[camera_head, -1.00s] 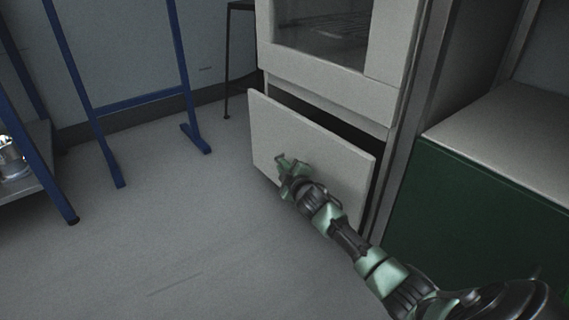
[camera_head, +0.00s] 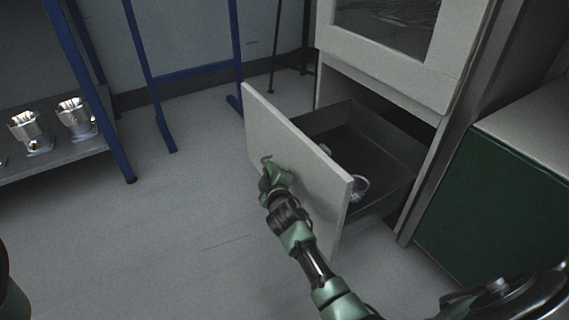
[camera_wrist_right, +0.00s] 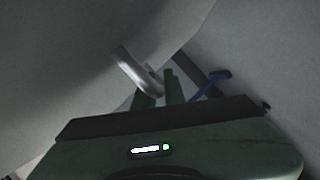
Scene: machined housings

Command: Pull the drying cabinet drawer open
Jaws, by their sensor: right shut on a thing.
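The drying cabinet (camera_head: 385,62) stands at the upper right of the head view. Its white drawer front (camera_head: 290,150) stands well out from the body, with the dark drawer interior (camera_head: 365,150) showing behind it. A shiny metal part (camera_head: 358,188) lies inside, partly hidden by the front. My right gripper (camera_head: 267,165) is at the outer face of the drawer front, shut on the handle. The metal bar handle (camera_wrist_right: 138,72) shows in the right wrist view, with the gripper's fingers (camera_wrist_right: 159,92) at its lower end. My left gripper is not in view.
A green-sided bench (camera_head: 495,205) stands right of the cabinet. A shelf (camera_head: 60,156) with shiny housings (camera_head: 76,117) is at the left, beside blue frame legs (camera_head: 90,80). The grey floor (camera_head: 170,240) in front of the drawer is clear.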

